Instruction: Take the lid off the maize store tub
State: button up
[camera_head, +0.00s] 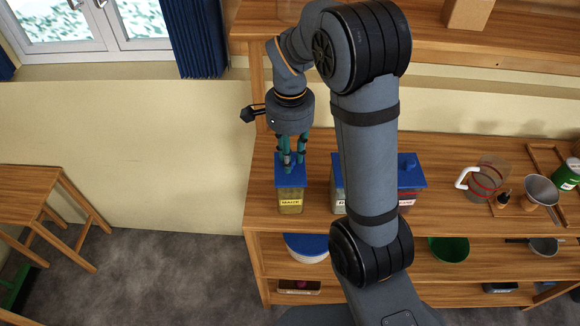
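The maize store tub (291,201) stands at the left end of the wooden counter, with a yellow label reading MAIZE and yellowish contents. Its flat blue lid (290,180) sits on top of it. My gripper (292,165) points down over the lid, its teal fingers at the lid's middle. The fingers hide any knob there, and I cannot tell whether they are closed on it. Further right, more tubs with blue lids stand partly behind my arm; one lid (409,176) shows a raised blue knob.
A glass jug (482,184), a metal funnel (541,190) and a green can (568,174) stand at the right of the counter. A shelf (480,48) runs above the back. A blue-lidded round container (306,246) and green bowl (449,249) are below.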

jog(key=c, duration=0.5)
